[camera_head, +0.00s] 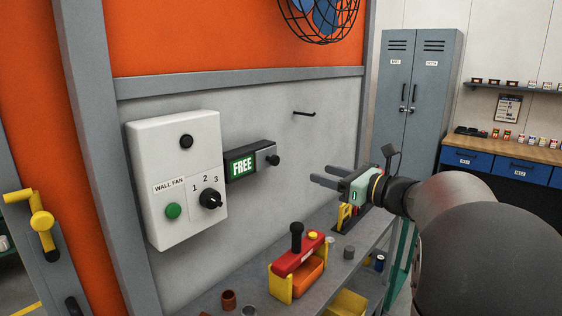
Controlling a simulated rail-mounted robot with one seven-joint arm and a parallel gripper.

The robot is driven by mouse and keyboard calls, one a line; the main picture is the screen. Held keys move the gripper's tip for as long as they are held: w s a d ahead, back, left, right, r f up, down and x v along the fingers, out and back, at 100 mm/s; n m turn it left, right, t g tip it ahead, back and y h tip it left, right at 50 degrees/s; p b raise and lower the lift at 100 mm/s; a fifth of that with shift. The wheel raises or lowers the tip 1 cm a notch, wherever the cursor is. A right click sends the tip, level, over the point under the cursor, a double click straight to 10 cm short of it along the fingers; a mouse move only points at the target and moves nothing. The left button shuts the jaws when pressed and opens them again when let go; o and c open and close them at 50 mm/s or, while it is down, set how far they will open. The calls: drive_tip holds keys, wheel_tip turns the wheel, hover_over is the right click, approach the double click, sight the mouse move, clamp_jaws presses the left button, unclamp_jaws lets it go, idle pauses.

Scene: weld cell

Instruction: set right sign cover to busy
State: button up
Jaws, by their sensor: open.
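The sign (239,165) is a dark box on the grey wall panel, showing white FREE on green at its left. Its grey cover (263,154) sits over the right end and bears a black knob (273,161). What lies behind the cover is hidden. My gripper (320,174) is open and empty, its two dark fingers pointing left. It appears to the right of the knob and slightly lower in the picture, apart from it.
A white wall fan box (150,150) with a green button and black dial is left of the sign. A hook (304,113) sticks out above right. Below, the bench (248,283) carries a red and yellow fixture (297,255) with an upright black handle, and small cups.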

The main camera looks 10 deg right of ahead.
sight(277, 160)
drive_tip(key=p+x, duration=0.3)
drive_tip(key=x, duration=1.1)
drive_tip(key=shift+w+f, duration=0.1)
drive_tip(key=shift+w, duration=0.05)
